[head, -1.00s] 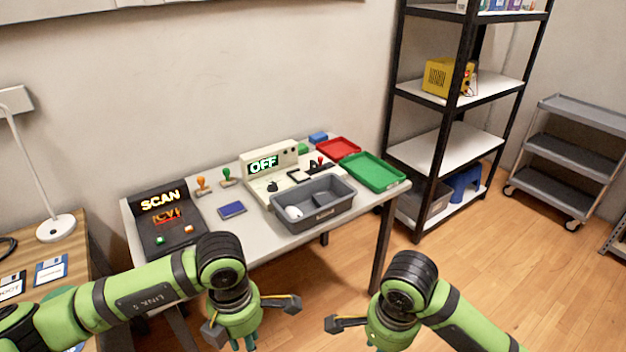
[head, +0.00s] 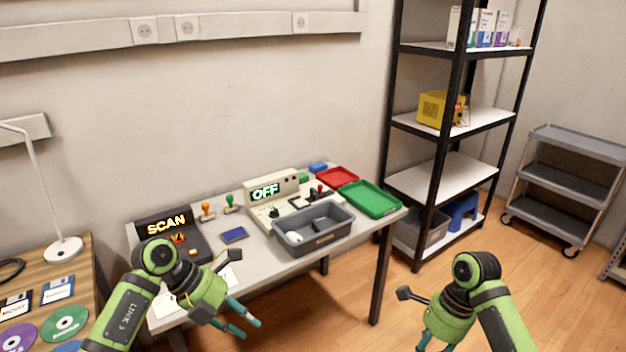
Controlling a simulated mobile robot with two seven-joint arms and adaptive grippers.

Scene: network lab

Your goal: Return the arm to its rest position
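My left gripper (head: 249,329) is at the lower left in the head view, in front of the table's near edge. Its two teal fingers point down and right, with a gap between them and nothing seen in it. My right gripper (head: 436,346) is at the lower right, over the wooden floor and clear of the table. Its teal fingers point down, apart, with their tips close to the picture's bottom edge. I see nothing between them.
The white table (head: 275,257) carries a scan console (head: 165,224), an OFF device (head: 270,188), a grey bin (head: 313,240), a green tray (head: 370,199) and a red tray (head: 337,177). A shelf rack (head: 440,180) and a cart (head: 568,180) stand right. Floor between is clear.

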